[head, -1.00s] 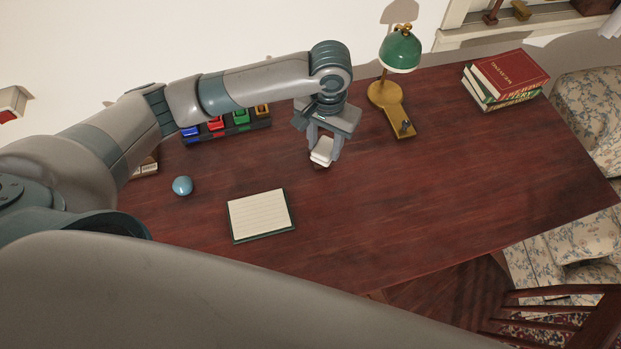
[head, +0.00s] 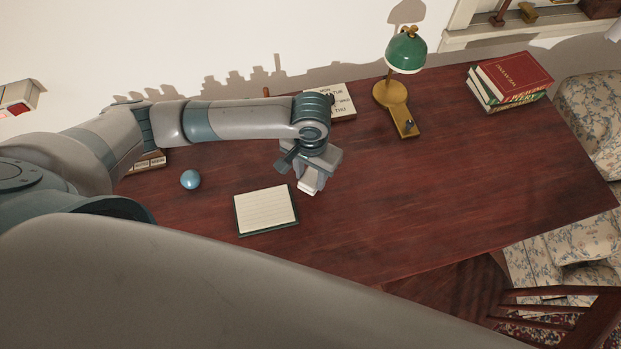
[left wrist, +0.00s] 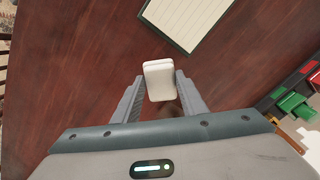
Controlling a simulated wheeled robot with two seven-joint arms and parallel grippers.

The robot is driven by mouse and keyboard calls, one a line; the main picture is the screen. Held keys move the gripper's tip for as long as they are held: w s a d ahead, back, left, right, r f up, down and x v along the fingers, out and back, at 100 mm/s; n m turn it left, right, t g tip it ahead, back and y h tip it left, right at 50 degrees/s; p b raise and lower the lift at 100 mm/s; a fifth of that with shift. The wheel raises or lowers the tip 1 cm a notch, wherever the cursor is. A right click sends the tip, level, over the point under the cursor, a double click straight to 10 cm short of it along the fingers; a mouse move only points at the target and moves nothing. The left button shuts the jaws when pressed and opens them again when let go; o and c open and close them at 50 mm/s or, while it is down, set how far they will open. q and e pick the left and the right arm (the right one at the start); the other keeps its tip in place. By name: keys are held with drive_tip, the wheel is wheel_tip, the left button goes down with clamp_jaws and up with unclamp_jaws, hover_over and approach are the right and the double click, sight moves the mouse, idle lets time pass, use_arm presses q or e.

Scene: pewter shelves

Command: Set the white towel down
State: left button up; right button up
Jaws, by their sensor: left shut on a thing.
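The white towel (head: 307,187) is a small folded block held in my left gripper (head: 311,180), over the dark red wooden desk (head: 400,180). In the left wrist view the towel (left wrist: 158,80) sits between the two fingers of my left gripper (left wrist: 157,98), which are shut on it. The towel is just right of the lined notepad in the head view. I cannot tell whether its underside touches the desk. My right gripper is not in view.
The lined notepad (head: 266,209) lies left of the towel, and a blue ball (head: 190,179) lies farther left. A green-shaded lamp (head: 405,55) and stacked books (head: 510,80) stand at the back right. The desk's right side is clear.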

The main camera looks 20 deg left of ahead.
sight(311, 179)
use_arm(q)
drive_tip(key=shift+f+p, duration=0.3)
drive_tip(key=shift+f, duration=1.25)
drive_tip(key=shift+f, duration=0.1)
drive_tip(key=o, duration=0.9)
drive_tip(key=shift+o, duration=0.2)
drive_tip(key=shift+r, duration=0.75)
wheel_tip(311, 179, up, 11)
drive_tip(key=b, duration=0.2)
drive_tip(key=shift+o, duration=0.5)
drive_tip(key=shift+f, duration=0.15)
